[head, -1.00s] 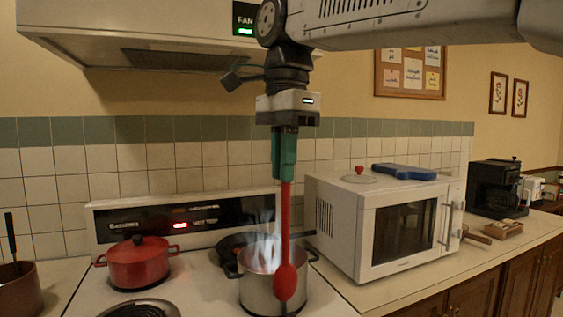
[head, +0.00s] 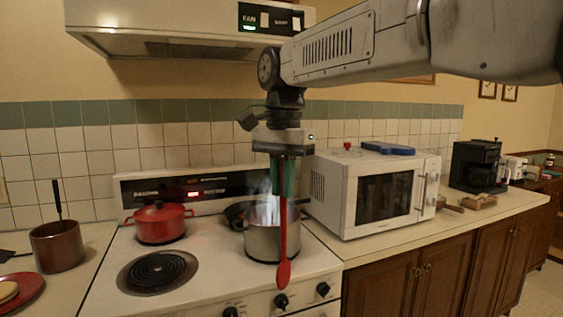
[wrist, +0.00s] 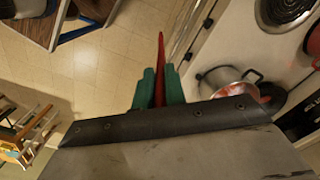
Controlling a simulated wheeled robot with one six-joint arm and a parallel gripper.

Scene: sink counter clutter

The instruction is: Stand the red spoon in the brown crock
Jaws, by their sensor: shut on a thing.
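My gripper (head: 282,178) is shut on the red spoon (head: 284,240), its green fingers around the upper handle. The spoon hangs upright with its bowl down, in front of the steaming steel pot in the head view. In the wrist view the spoon (wrist: 160,60) points away between the green fingertips (wrist: 158,88), over the floor beside the stove. The brown crock (head: 57,246) stands on the counter at the left of the stove, with a dark-handled utensil standing in it. The crock is well left of my gripper and is not seen in the wrist view.
The steaming steel pot (head: 262,240) and a red lidded pot (head: 160,222) sit on the stove. A range hood (head: 170,28) hangs above. A white microwave (head: 335,205) stands at the right. A red plate (head: 22,290) lies in front of the crock. The front-left burner (head: 158,269) is bare.

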